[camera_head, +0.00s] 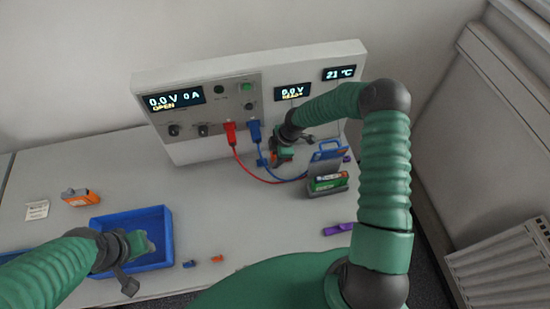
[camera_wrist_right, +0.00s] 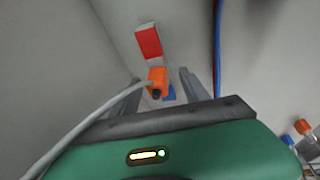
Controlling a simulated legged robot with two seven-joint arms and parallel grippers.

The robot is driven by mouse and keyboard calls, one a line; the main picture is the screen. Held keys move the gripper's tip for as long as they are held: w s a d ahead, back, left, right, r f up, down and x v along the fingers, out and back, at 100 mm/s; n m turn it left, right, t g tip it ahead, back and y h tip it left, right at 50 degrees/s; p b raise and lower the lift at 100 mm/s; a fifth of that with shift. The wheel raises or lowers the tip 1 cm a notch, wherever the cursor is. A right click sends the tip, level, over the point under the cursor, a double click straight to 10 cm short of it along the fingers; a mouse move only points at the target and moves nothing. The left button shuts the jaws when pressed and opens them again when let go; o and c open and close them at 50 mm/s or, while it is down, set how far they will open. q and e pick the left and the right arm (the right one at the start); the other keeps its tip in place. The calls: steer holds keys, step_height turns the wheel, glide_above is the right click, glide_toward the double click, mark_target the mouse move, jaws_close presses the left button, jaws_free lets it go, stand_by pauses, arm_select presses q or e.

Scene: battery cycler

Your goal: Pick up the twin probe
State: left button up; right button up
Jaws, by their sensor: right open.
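What looks like the twin probe, an orange block with a blue piece and a grey cable, sits between my right gripper's fingers in the wrist view (camera_wrist_right: 157,78). In the head view its orange part (camera_head: 281,158) is partly hidden by the gripper. My right gripper (camera_head: 279,153) is open in front of the panel's lower part. The wrist view shows its two fingers (camera_wrist_right: 160,82) on either side of the orange block; contact cannot be told. My left gripper (camera_head: 138,262) is over the right side of the blue tray, and its jaw state is unclear.
The cycler panel (camera_head: 185,155) stands at the back, with red (camera_head: 230,133) and blue (camera_head: 254,132) plugs and hanging leads. A battery holder (camera_head: 328,182) is right of my right gripper. The blue tray (camera_head: 125,213) and an orange device (camera_head: 80,197) are left. The table middle is mostly clear.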

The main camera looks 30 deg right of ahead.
mark_target(273, 156)
steer(key=shift+w+a+f, duration=0.1)
steer(key=shift+w+f, duration=0.1)
steer(key=shift+w, duration=0.05)
steer(key=shift+c, duration=0.4)
steer(key=shift+w, duration=0.1)
steer(key=shift+c, duration=1.3)
steer(key=shift+s+r, duration=0.15)
steer(key=shift+s, duration=0.05)
jaws_close()
arm_select(q)
steer(key=shift+w+f, duration=0.1)
steer(key=shift+w, duration=0.15)
arm_select(e)
steer(key=shift+w, duration=0.1)
arm_select(q)
steer(key=shift+a+f, duration=0.1)
